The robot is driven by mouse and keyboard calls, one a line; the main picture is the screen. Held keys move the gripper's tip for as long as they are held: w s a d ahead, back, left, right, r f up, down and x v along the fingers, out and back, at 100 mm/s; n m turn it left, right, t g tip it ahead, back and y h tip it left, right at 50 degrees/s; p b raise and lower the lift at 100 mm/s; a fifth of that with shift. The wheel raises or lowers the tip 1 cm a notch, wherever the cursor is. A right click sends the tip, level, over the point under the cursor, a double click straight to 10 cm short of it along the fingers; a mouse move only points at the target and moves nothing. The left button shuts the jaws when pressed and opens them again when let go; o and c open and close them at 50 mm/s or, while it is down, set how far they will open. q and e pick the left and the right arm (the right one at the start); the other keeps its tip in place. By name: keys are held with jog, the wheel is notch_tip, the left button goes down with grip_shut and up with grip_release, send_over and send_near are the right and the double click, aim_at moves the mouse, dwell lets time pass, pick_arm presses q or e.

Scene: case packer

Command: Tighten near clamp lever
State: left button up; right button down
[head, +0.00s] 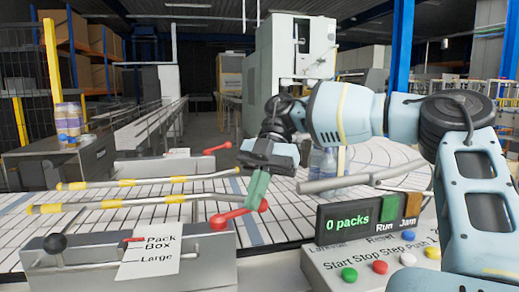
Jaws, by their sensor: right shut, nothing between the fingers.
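The near clamp lever (234,215) is red with a round end at each side. It sits at the right end of the near grey block, angled up to the right. My right gripper (254,201) points down with its green fingers shut and empty. Its tips overlap the lever's right part in the head view; I cannot tell whether they touch it. A second red clamp lever (217,148) stands farther back on the far block. My left gripper is not in view.
A card reading "Pack Box Large" (150,256) hangs on the near block, beside a black knob (55,243). A control panel (365,262) with coloured buttons and a "0 packs" display (347,224) stands at right. Yellow-banded guide rails (125,203) cross the white conveyor (110,228).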

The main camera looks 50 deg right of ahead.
jog(key=v, duration=0.2)
jog(key=b+v, duration=0.1)
jog(key=v, duration=0.2)
jog(key=w+a+v, duration=0.1)
jog(key=v, duration=0.2)
jog(key=shift+w+r+b, duration=0.1)
jog(key=shift+r+b, duration=0.2)
jog(key=shift+b, duration=0.05)
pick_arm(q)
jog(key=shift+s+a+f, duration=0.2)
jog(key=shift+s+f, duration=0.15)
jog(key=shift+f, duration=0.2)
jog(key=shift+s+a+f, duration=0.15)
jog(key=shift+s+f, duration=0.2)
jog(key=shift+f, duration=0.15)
pick_arm(e)
jog(key=shift+v, duration=0.8)
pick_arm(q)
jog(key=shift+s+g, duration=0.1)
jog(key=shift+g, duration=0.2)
